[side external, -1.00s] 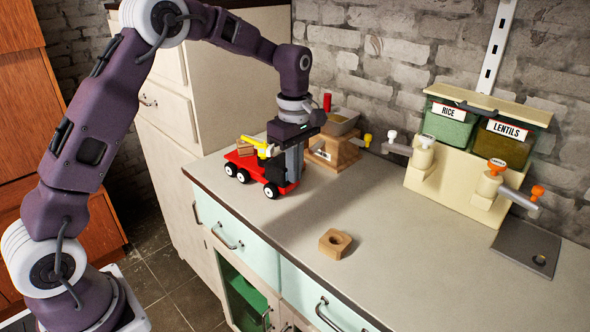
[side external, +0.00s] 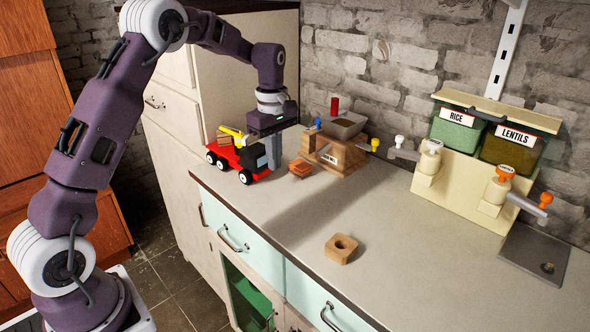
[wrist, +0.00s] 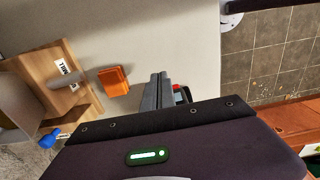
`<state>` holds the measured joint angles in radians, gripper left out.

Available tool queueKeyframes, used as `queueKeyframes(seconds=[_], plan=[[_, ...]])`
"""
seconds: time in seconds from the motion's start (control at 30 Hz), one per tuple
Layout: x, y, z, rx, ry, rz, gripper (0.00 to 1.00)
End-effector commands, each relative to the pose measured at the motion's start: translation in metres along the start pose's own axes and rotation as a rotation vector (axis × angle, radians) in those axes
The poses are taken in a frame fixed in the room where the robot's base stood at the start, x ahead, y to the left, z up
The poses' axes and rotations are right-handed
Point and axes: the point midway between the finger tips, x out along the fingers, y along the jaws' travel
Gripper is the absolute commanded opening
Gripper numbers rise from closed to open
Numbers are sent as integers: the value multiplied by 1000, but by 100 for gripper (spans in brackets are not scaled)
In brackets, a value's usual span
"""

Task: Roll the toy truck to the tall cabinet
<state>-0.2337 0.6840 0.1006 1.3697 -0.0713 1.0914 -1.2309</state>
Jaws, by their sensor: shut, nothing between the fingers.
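The toy truck (side external: 228,160) is red with white-hubbed black wheels, a yellow part and a brown block on top. It stands upright on the counter's far left end, close to the tall cream cabinet (side external: 240,70). I cannot tell whether they touch. My gripper (side external: 273,162) is shut and empty, pointing down at the truck's right end, touching or very near it. In the wrist view the shut fingers (wrist: 160,92) hide most of the truck; only a small red and dark part (wrist: 181,94) shows.
A small orange-brown block (side external: 300,168) lies right of my gripper, before the wooden mill (side external: 334,155). Rice and lentils bins (side external: 485,135) stand back right.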

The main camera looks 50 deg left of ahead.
Motion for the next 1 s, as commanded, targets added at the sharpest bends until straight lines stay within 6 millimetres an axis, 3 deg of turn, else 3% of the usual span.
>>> queueKeyframes(seconds=[0.13,0.4,0.57,0.63,0.8,1.0], plan=[[0,0,36,8,0,-1,0],[-76,1,33,2,2,5,0],[-96,1,33,-2,1,2,0],[-89,9,28,-88,19,-15,0],[-48,38,14,-481,140,-51,0],[-42,32,-4,-571,166,-50,0]])
